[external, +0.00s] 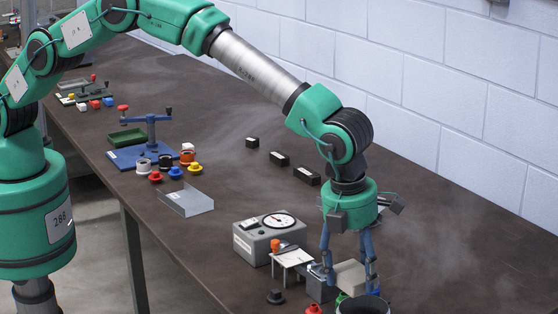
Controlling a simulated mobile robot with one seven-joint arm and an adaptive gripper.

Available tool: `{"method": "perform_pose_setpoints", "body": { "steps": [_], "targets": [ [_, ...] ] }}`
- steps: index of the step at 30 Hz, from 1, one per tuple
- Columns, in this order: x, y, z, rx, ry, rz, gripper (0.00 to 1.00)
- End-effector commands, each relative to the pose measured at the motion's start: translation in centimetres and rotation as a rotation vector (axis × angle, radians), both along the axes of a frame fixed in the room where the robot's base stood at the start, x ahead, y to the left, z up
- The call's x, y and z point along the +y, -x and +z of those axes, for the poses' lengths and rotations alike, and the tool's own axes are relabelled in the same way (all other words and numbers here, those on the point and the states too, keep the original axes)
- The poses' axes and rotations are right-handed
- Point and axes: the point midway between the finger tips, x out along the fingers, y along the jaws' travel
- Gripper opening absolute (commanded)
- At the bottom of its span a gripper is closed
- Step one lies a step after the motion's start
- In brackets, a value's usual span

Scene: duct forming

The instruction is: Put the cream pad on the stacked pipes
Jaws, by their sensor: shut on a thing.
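My gripper (350,274) points down near the front right of the table, its two blue-grey fingers spread around a pale cream block, which looks like the cream pad (348,275). The fingers are shut on it from either side. A dark round pipe-like opening (362,306) shows just below, at the bottom edge of the picture and partly cut off. I cannot make out clearly which parts are the stacked pipes, or whether the pad touches anything beneath it. Small green and blue parts show low beside the fingers.
A grey gauge box (262,243) and a small white stand (291,257) with an orange knob are close left of my gripper. A black knob (275,296) lies in front. Black blocks (279,158) line the back; a clear tray (186,199) stands further left.

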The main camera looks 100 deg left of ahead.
Motion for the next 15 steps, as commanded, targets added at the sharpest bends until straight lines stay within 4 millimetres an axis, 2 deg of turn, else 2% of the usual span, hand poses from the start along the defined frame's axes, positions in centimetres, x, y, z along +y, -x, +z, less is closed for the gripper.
{"method": "perform_pose_setpoints", "body": {
  "steps": [4,15],
  "targets": [
    [-0.16,-0.65,-0.01,-0.001,0.001,0.000,0.35],
    [-0.17,-0.68,-0.09,0.000,0.000,0.000,0.35]
  ]
}}
